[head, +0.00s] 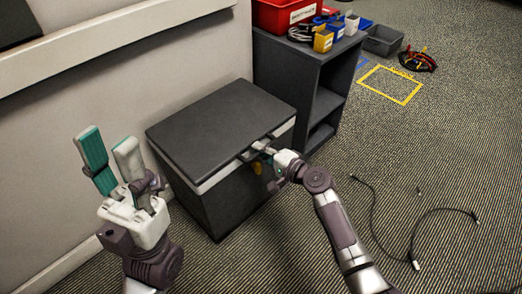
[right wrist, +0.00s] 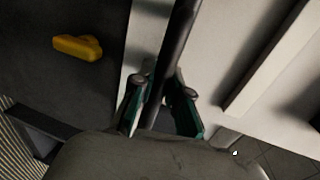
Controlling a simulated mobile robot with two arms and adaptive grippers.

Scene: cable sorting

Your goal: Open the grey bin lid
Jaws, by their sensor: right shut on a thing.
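The grey bin (head: 205,200) stands against the wall in the head view. Its dark lid (head: 218,122) lies flat over a pale rim, and it looks closed. My right gripper (head: 260,150) is at the lid's front edge. In the right wrist view its green-padded fingers (right wrist: 161,108) are shut on a dark bar, the lid handle (right wrist: 181,40). Part of the handle is hidden by the gripper in the head view. My left gripper (head: 108,155) is open and empty, raised to the left of the bin.
A dark shelf unit (head: 290,85) stands right behind the bin, with a red bin (head: 285,14) and small containers on top. A yellow piece (right wrist: 78,47) shows on the bin's front. A black cable (head: 412,235) lies on the carpet to the right. A yellow floor outline (head: 390,84) lies further back.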

